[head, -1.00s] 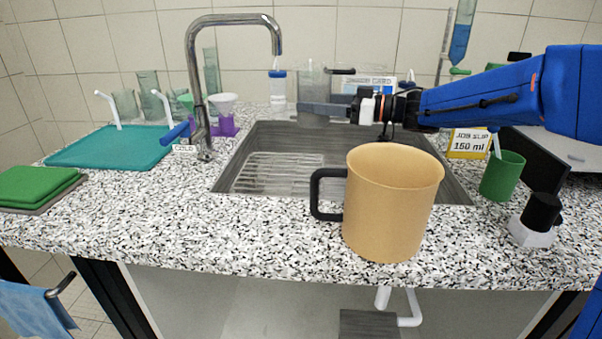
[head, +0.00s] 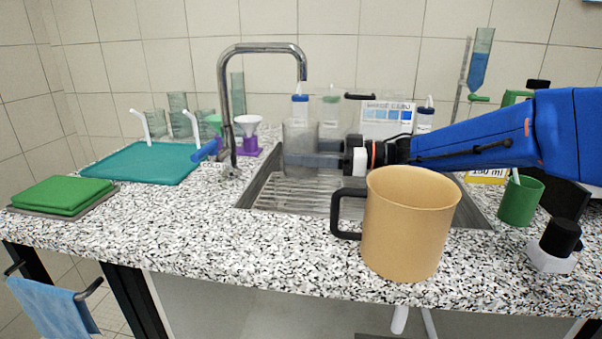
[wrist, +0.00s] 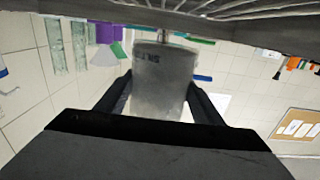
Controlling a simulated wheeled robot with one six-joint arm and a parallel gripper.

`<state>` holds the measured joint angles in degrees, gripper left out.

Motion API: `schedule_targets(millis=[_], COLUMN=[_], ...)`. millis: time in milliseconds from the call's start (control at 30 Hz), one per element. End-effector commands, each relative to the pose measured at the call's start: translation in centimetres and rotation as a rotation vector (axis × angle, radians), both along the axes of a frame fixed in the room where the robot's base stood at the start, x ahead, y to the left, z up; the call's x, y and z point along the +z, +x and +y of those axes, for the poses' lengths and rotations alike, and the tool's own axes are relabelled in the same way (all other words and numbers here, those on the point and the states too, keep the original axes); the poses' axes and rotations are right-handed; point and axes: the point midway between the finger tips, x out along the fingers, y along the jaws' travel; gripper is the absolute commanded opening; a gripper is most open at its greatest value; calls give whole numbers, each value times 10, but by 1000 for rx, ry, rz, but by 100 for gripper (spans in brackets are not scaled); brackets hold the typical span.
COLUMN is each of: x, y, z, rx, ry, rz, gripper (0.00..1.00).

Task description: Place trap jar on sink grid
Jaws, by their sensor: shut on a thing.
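The trap jar (head: 300,137) is a grey, cloudy, see-through jar. My gripper (head: 312,160) is shut on it and holds it upright over the back left part of the sink, beside the faucet. In the wrist view the jar (wrist: 162,80) sits between the two dark fingers (wrist: 160,100), with dark lettering on its side. The sink grid (head: 285,193) is a set of pale bars in the grey sink. Its bars also show along the top of the wrist view (wrist: 255,10). I cannot tell whether the jar's base touches the grid.
A large tan mug (head: 412,225) with a black handle stands at the sink's front edge and hides part of the sink. The chrome faucet (head: 226,110) arches close to the jar's left. A blue-capped bottle (head: 300,103) stands behind the jar. A green cup (head: 520,203) is at right.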

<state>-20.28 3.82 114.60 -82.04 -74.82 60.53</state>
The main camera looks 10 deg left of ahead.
Motion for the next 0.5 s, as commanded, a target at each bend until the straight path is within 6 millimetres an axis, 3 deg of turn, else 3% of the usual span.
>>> schedule_targets(millis=[500], x=[-45], y=[0], z=[0], rx=[1], ry=[0], rz=[0], gripper=[26])
